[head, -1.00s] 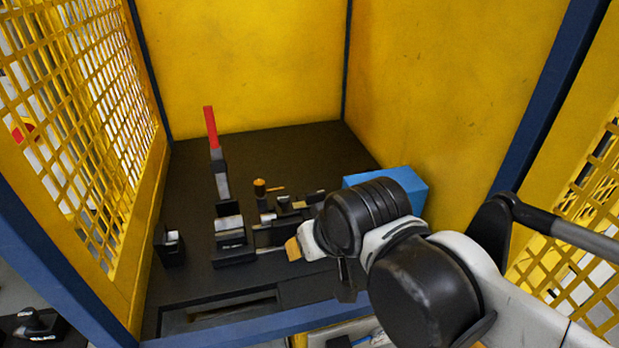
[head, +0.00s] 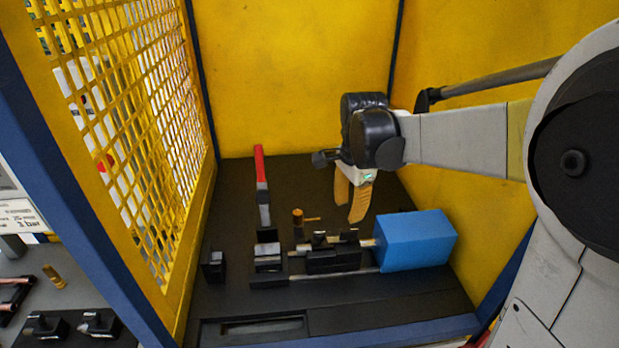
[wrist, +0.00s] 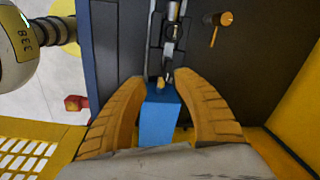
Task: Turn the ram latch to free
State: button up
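The ram latch appears to be the small copper-coloured knob (head: 298,216) with a thin side pin, standing on the dark bench behind the clamp fixture. It also shows at the upper right of the wrist view (wrist: 226,18), pin pointing down the picture. My gripper (head: 349,212) has orange fingers. It hangs above the bench, right of the latch and apart from it. In the wrist view the fingers (wrist: 160,80) are spread and hold nothing. The blue block (head: 415,239) of the ram shows between and beyond them in the wrist view (wrist: 159,118).
A red-handled lever (head: 261,180) stands upright left of the latch. The black clamp fixture (head: 333,260) lies in front, joined by rods to the blue block. Yellow walls and a mesh panel (head: 130,130) enclose the bench. The bench behind the latch is clear.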

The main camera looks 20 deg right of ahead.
aim_at(349, 230)
jog(key=w+d+f+m, duration=0.1)
jog(key=f, duration=0.3)
jog(key=w+f+m, duration=0.1)
jog(key=f, duration=0.3)
jog(key=w+d+f+m+g, duration=0.1)
jog(key=f, duration=0.3)
jog(key=shift+d+f+m+b, duration=0.1)
jog(key=shift+d+m+b, duration=0.2)
jog(key=shift+b, duration=0.1)
grip_shut()
